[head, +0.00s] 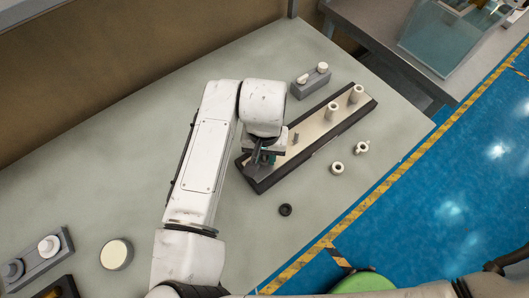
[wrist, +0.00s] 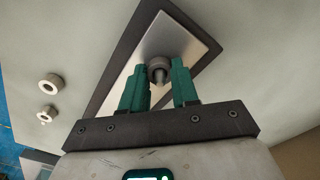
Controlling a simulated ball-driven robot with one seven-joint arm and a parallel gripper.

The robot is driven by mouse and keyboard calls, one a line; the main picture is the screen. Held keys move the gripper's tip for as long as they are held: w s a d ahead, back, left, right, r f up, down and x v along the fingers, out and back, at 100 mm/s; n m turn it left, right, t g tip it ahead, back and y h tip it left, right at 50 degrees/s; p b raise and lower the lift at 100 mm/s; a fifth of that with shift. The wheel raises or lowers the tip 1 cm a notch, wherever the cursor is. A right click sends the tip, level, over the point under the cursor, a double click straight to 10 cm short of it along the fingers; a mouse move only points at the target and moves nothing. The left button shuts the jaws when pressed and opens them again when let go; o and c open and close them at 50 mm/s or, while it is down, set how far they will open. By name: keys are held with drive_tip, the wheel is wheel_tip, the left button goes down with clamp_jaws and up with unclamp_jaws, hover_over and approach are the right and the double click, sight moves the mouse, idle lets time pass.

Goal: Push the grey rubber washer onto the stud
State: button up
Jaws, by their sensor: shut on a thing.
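My gripper (head: 264,158) is over the near left end of a dark-edged plate on the table in the head view. In the wrist view its green fingers (wrist: 158,82) are closed on either side of a small grey round piece, which looks like the grey rubber washer (wrist: 158,64). A darker stud (wrist: 159,78) shows at the piece, between the fingers, above the pale plate face (wrist: 185,42). I cannot tell whether the washer is around the stud or only over it. In the head view the fingers hide this spot.
Two pale posts (head: 332,111) stand on the plate's far half. Loose pale pieces (head: 337,168) (head: 362,148) and a black ring (head: 285,210) lie to its right and front. A grey block with pale knobs (head: 310,82) stands behind.

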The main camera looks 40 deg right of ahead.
drive_tip(key=shift+r+p, duration=1.65)
drive_tip(key=shift+r, duration=0.35)
drive_tip(key=shift+p, duration=0.35)
idle(0.6)
drive_tip(key=shift+f+b, duration=1.4)
drive_tip(key=shift+f, duration=0.8)
drive_tip(key=o, duration=1.1)
wheel_tip(320, 180, up, 11)
drive_tip(key=shift+f+b, duration=0.1)
drive_tip(key=shift+b, duration=0.5)
